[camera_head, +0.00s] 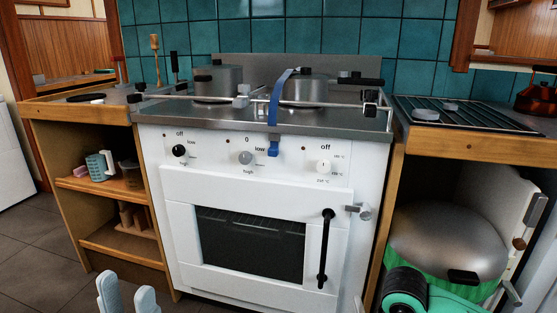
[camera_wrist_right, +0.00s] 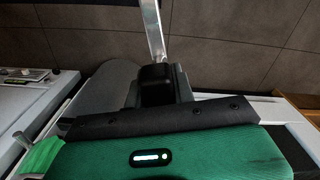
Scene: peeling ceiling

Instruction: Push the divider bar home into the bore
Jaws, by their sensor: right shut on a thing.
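My left gripper (camera_head: 128,296) is open and empty, low in front of the stove in the head view. My right arm (camera_head: 405,290) comes in at the lower right there, with its fingertips hidden. In the right wrist view my right gripper (camera_wrist_right: 157,85) is dark and shut on a pale metal bar, which I take for the divider bar (camera_wrist_right: 153,30); it points up in the picture. A metal rail (camera_head: 190,97) runs along the stove's front edge, with a small block (camera_head: 242,96) on it. I cannot make out the bore.
Two pots (camera_head: 216,82) (camera_head: 308,88) stand on the white stove (camera_head: 180,215). A blue strap (camera_head: 273,108) hangs over the rail. A black oven handle (camera_head: 326,248) juts out. An open shelf cabinet (camera_head: 100,185) is left. A cabinet door (camera_head: 515,210) stands open right.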

